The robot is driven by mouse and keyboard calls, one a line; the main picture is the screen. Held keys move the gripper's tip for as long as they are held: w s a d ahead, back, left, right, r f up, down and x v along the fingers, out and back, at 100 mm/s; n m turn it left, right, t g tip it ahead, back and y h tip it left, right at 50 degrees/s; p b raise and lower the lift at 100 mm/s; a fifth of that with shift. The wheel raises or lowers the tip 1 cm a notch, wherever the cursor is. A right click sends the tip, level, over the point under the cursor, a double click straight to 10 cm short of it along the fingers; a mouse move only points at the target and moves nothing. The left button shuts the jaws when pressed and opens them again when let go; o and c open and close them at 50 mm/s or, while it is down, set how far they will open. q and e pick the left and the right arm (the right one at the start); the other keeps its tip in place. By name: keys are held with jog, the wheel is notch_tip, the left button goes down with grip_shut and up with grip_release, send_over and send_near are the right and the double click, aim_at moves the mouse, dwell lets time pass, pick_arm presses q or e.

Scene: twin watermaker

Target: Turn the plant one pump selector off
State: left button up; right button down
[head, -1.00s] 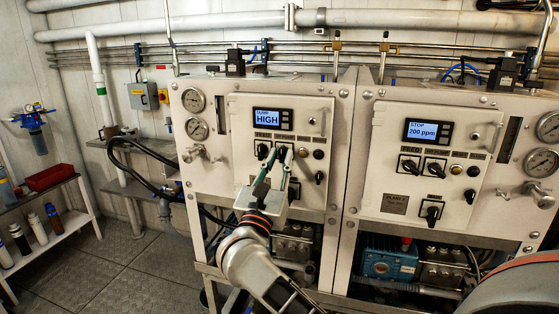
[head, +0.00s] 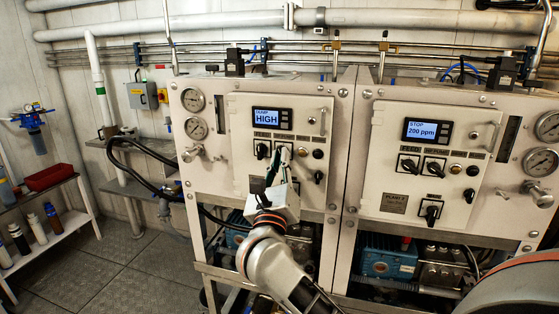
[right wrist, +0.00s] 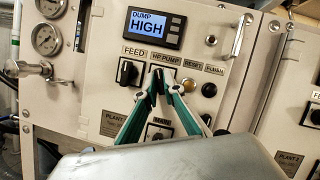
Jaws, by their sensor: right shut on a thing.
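The plant one panel (head: 240,180) is the left cream cabinet front. Its HP pump selector (right wrist: 157,80) is a small black knob under the "HP PUMP" label, right of the feed selector (right wrist: 127,72). My right gripper (right wrist: 158,86) has its green-and-white fingers closed together on the HP pump selector. The fingers hide part of the knob, so its exact angle is hard to tell. In the head view my right gripper (head: 281,152) reaches up to the panel from below. The display (right wrist: 155,27) reads "DUMP HIGH". My left gripper is not in view.
Below the fingers is the partly hidden main selector (right wrist: 158,133). A bottle shelf (head: 75,222) is at far left.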

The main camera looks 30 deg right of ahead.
jog(key=shift+s+d+r+n+y, duration=0.1)
jog(key=shift+n+y, duration=0.95)
jog(key=shift+n, duration=1.3)
jog(key=shift+s+d+r+n+y, duration=0.1)
jog(key=shift+n+y, duration=0.95)
jog(key=shift+n, duration=1.3)
jog(key=c, duration=2.2)
grip_release()
jog(key=shift+o, duration=0.2)
jog(key=v, duration=0.7)
jog(key=shift+s+f, duration=0.2)
jog(key=shift+f, duration=0.05)
jog(key=shift+a, duration=0.1)
